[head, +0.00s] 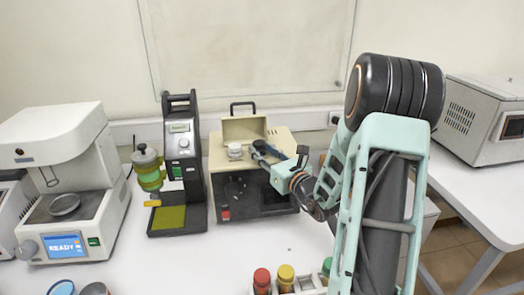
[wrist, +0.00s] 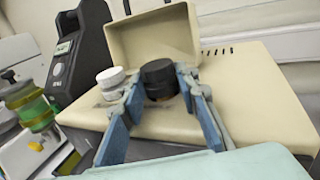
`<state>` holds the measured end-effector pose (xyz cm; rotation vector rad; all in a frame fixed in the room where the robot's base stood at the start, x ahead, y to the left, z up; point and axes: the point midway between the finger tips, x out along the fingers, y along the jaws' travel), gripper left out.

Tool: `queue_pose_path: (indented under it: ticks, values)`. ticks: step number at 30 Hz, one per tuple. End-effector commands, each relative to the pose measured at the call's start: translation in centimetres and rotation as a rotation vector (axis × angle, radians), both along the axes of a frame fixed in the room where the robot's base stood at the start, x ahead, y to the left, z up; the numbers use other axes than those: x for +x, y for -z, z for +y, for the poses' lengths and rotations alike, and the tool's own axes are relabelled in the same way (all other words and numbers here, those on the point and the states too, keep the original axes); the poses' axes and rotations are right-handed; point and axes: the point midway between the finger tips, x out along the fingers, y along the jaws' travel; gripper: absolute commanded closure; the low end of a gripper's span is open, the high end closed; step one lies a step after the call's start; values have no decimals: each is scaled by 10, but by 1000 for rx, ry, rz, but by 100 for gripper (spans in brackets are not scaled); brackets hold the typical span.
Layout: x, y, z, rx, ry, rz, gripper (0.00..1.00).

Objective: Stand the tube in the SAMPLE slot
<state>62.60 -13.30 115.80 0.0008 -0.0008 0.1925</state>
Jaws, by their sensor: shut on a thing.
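My gripper (wrist: 160,100) is shut on a tube with a black cap (wrist: 158,72), whose body below the cap is mostly hidden. In the head view my gripper (head: 262,155) is over the top of a beige machine (head: 280,148) with its lid (head: 243,127) raised. A white-capped tube (wrist: 110,77) stands just left of the held tube, in the machine's top; it also shows in the head view (head: 235,151). The held tube looks roughly upright in front of the lid. I cannot read a SAMPLE label or see whether the tube's lower end is inside a slot.
A dark instrument (head: 182,150) and a green-and-yellow device (head: 148,170) stand left of the beige machine. A white device with a READY screen (head: 66,246) is further left. A rack with red-capped (head: 262,278) and yellow-capped (head: 286,274) tubes is at the front.

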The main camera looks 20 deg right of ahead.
Motion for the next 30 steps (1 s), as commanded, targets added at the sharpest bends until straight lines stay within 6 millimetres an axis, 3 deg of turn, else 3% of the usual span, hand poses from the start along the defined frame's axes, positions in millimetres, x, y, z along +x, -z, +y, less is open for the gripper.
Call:
queue_pose_path:
  ticks: [5, 6, 11, 22, 30]
  values:
    - [0, 4, 0, 0, 0, 0, 96]
    - [0, 4, 0, 0, 0, 0, 70]
    - [0, 3, 0, 0, 0, 0, 54]
    - [0, -2, 0, 0, 0, 0, 54]
    - [-51, 1, -12, -1, 4, 0, 54]
